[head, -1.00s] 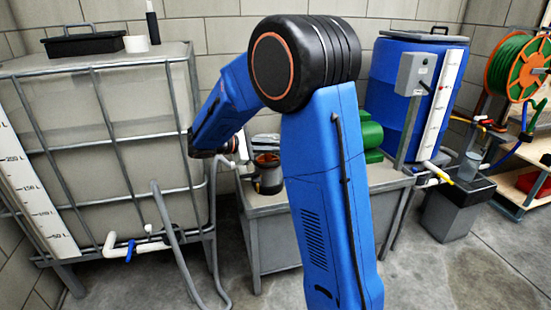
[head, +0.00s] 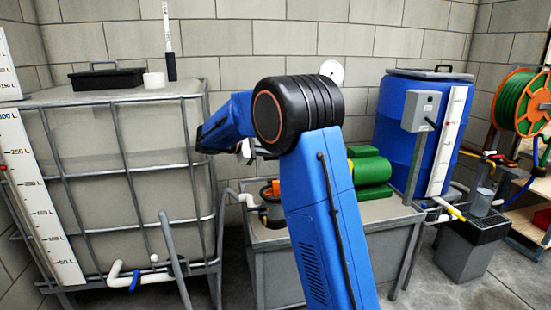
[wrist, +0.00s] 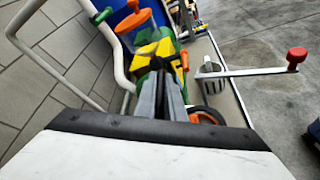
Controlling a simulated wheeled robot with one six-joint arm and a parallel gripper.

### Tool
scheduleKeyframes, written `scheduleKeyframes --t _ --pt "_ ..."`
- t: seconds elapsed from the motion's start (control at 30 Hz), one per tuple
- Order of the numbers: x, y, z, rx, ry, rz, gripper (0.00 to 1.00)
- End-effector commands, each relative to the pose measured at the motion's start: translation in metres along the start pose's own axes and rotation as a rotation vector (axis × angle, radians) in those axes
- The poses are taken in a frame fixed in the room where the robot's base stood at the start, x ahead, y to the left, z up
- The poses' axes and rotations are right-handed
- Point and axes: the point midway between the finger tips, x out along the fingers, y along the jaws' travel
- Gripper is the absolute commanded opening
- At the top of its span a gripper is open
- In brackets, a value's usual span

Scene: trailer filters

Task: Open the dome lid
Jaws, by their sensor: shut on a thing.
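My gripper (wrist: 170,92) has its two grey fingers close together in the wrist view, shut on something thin. Their tips overlap a yellow and black part (wrist: 160,48) on a green body. A dark pot with an orange top (head: 272,190) stands on the bench beneath, partly behind my arm.
A caged tank (head: 120,180) stands left, with a black tray (head: 105,78) on top. A green motor (head: 372,168) sits on the bench (head: 385,210). A blue barrel (head: 405,115) is behind right. A bar with a red knob (wrist: 297,54) crosses the wrist view's right side.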

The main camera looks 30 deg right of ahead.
Motion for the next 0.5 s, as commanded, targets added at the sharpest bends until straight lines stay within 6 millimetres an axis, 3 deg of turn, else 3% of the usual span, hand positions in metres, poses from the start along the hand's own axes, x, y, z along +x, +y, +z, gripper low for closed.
scheduleKeyframes --t 0.5 --pt "0.0008 0.0081 -0.0028 0.000 0.001 0.001 0.00"
